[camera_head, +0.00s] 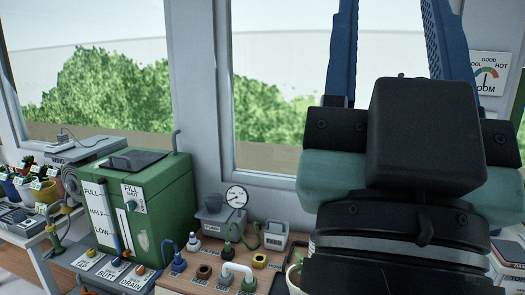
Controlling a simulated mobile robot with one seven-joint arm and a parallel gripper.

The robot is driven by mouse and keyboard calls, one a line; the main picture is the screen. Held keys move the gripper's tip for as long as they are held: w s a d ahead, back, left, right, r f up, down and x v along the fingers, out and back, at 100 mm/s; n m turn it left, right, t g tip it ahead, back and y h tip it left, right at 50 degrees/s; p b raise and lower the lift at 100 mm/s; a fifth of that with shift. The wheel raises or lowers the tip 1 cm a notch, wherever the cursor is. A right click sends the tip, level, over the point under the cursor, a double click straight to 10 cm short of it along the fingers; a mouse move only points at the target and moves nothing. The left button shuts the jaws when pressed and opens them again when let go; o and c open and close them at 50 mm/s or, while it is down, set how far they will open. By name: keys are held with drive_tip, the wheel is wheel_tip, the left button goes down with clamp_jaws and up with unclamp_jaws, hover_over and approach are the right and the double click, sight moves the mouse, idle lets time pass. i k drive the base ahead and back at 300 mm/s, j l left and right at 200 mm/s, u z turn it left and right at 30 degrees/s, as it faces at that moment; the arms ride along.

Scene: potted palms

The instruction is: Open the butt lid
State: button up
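The butt (170,205) is a green box-shaped tank at the left, with a level strip marked FULL, HALF and LOW and a tag reading FILL SHUT on its front. Its lid looks to be the dark flat panel (135,160) on the tank's top, lying about level; whether it is fully closed is hard to tell. My gripper (392,30) is at the right, well away from the tank, its blue fingers pointing up and wide apart. Nothing shows between the visible parts of the fingers; the tips run out of the top edge.
A wooden bench (205,285) holds a pump with a round gauge (236,197), pipe fittings and a small grey can (275,235). A thin pipe (177,140) rises at the tank's back right corner. Potted plants (40,185) stand far left. Windows are behind.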

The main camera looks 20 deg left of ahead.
sight(133, 161)
drive_tip(key=i+u, duration=0.1)
drive_tip(key=u, duration=0.65)
drive_tip(key=i+l+u, duration=0.1)
drive_tip(key=i+u, duration=0.25)
drive_tip(key=i, duration=0.2)
drive_tip(key=i+l+u, duration=0.35)
drive_tip(key=i, duration=0.15)
drive_tip(key=i+l+u, duration=0.35)
drive_tip(key=i, duration=0.15)
drive_tip(key=i+l, duration=0.95)
drive_tip(key=i+u, duration=0.05)
